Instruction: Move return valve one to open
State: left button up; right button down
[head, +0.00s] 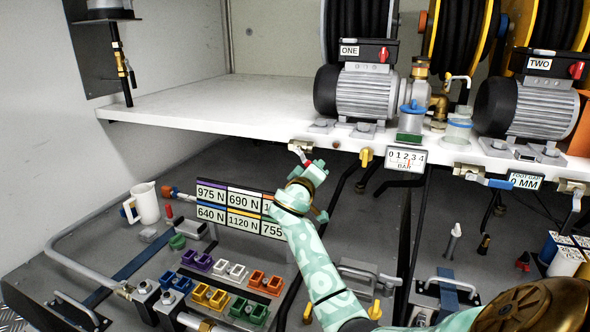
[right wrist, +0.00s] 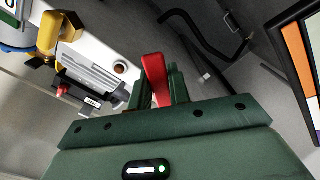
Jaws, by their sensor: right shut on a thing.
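Under the front edge of the shelf, left of the pump labelled ONE, is a valve with a metal body (head: 301,145) and a red lever (head: 304,157). My right gripper (head: 312,168) is at this lever, its arm reaching up from the lower right. In the right wrist view the red lever (right wrist: 155,78) stands between the two green fingers of the gripper (right wrist: 160,88), which is shut on it. The fingers hide part of the lever, and the valve body is not clear there. My left gripper is in neither view.
The pump labelled ONE (head: 365,92) stands on the white shelf (head: 215,107). A blue-handled valve (head: 487,181) is farther right. A label board (head: 228,207) stands below left, close to the arm.

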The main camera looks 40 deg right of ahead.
jog(key=n, duration=0.1)
jog(key=r+n, duration=0.2)
jog(key=shift+s+d+p, duration=0.25)
jog(key=shift+s+p, duration=0.05)
jog(key=shift+s, duration=0.1)
jog(key=shift+n, duration=0.3)
jog(key=r+n, duration=0.2)
jog(key=n, duration=0.1)
jog(key=shift+s, duration=0.2)
jog(key=c, duration=1.2)
grip_release()
jog(key=shift+f, duration=0.1)
